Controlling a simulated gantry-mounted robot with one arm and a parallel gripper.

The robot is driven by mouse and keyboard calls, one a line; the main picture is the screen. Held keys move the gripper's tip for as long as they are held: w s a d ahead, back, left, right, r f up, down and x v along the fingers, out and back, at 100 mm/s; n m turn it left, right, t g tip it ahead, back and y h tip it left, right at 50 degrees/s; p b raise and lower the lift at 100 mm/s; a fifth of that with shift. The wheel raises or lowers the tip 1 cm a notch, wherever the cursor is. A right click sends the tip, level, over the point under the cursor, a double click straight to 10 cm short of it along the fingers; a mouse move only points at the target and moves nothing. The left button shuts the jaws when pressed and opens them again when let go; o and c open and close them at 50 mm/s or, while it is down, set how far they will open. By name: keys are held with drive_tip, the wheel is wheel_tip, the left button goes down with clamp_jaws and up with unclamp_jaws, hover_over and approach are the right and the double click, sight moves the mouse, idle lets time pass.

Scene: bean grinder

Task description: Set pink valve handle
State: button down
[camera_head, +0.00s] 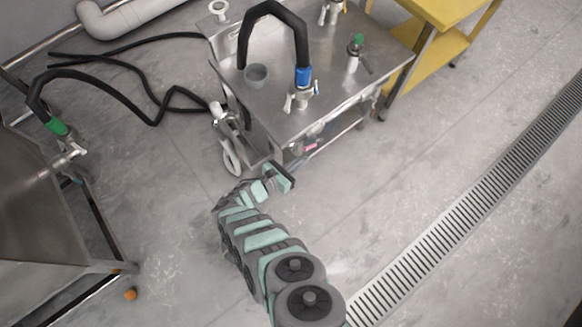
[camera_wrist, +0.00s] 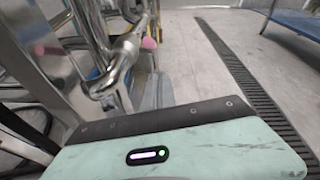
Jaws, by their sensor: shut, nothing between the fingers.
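The pink valve handle (camera_head: 311,146) shows as a small pink patch under the front edge of the steel machine (camera_head: 330,85). In the wrist view the pink handle (camera_wrist: 149,43) is a small rounded knob beside a bent metal pipe (camera_wrist: 125,55). My gripper (camera_head: 298,163) is shut and empty, just in front of the machine, close to the handle and a little below it in the picture. In the wrist view the teal gripper body fills the bottom. The fingers (camera_wrist: 158,92) point toward the handle, which lies beyond them. I cannot tell whether they touch it.
Steel legs and pipes stand close on the left in the wrist view. A black hose with a blue collar (camera_head: 303,76) arches over the machine top. A yellow stand (camera_head: 440,45) is at the right, another steel unit (camera_head: 35,215) at the left. The floor right of my arm is clear.

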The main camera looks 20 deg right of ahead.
sight(305, 150)
drive_tip(key=r, duration=0.1)
drive_tip(key=w+d+r, duration=0.1)
drive_tip(key=shift+w+r, duration=0.1)
drive_tip(key=shift+r, duration=0.2)
drive_tip(key=shift+a, duration=0.1)
drive_tip(key=shift+p, duration=0.3)
drive_tip(key=r+p, duration=0.1)
drive_tip(key=r+y+p, duration=0.1)
drive_tip(key=p, duration=0.1)
drive_tip(key=shift+w, duration=0.25)
drive_tip(key=shift+d+r+y+p, duration=0.2)
drive_tip(key=shift+d+y+p, duration=0.1)
drive_tip(key=shift+p, duration=0.3)
drive_tip(key=shift+d+r, duration=0.1)
drive_tip(key=shift+d, duration=0.05)
